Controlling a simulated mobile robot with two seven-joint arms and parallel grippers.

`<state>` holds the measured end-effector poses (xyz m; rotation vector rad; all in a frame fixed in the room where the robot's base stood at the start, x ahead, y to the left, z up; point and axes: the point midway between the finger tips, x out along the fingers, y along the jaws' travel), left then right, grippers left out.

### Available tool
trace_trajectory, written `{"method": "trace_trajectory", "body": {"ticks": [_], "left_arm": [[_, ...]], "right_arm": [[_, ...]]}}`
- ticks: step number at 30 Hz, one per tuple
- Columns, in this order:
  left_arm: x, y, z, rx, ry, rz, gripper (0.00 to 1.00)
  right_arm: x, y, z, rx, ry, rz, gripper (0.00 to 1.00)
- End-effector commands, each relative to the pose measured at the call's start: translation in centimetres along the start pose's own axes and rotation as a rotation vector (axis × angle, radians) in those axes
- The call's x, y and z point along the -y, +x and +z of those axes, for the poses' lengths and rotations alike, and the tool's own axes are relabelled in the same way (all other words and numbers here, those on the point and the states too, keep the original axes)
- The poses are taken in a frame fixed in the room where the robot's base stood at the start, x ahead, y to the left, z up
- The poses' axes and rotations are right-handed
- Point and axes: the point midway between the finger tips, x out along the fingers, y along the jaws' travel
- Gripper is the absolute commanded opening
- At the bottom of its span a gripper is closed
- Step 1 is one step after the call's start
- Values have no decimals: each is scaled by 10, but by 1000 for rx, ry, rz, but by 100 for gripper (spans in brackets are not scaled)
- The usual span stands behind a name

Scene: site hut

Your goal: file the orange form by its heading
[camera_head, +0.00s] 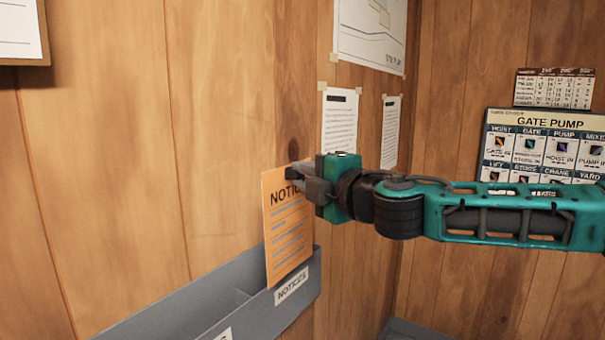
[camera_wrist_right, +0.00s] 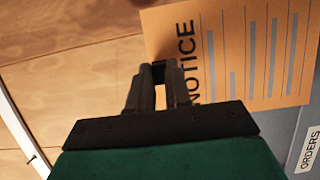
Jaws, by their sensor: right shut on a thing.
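The orange form (camera_head: 287,230) is headed NOTICE and hangs upright, its heading at the top. My right gripper (camera_head: 296,174) is shut on its upper edge near the heading. In the right wrist view the fingers (camera_wrist_right: 160,72) meet the form (camera_wrist_right: 235,55) beside the word NOTICE. Below is a grey wall rack (camera_head: 175,312) with compartments. The form's lower edge meets the front lip of the compartment labelled NOTICES (camera_head: 292,287); I cannot tell how deep it sits. A label reading ORDERS (camera_wrist_right: 310,150) shows in the wrist view. My left gripper is not in view.
White papers (camera_head: 340,120) are taped to the wooden wall behind my gripper. A framed sheet (camera_head: 20,30) hangs at upper left. The wall left of the form is clear.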

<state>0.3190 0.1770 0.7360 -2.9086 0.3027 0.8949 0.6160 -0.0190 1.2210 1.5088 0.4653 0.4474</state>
Motion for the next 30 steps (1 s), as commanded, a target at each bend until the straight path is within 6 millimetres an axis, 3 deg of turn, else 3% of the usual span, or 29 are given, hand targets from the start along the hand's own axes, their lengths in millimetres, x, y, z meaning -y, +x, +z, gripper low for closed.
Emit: {"method": "trace_trajectory", "body": {"ticks": [8,20,30], "left_arm": [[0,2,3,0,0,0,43],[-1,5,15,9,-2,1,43],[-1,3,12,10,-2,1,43]], "right_arm": [[-1,8,3,39,6,18,0],[4,41,-10,37,3,17,0],[3,42,-10,37,5,16,0]]}}
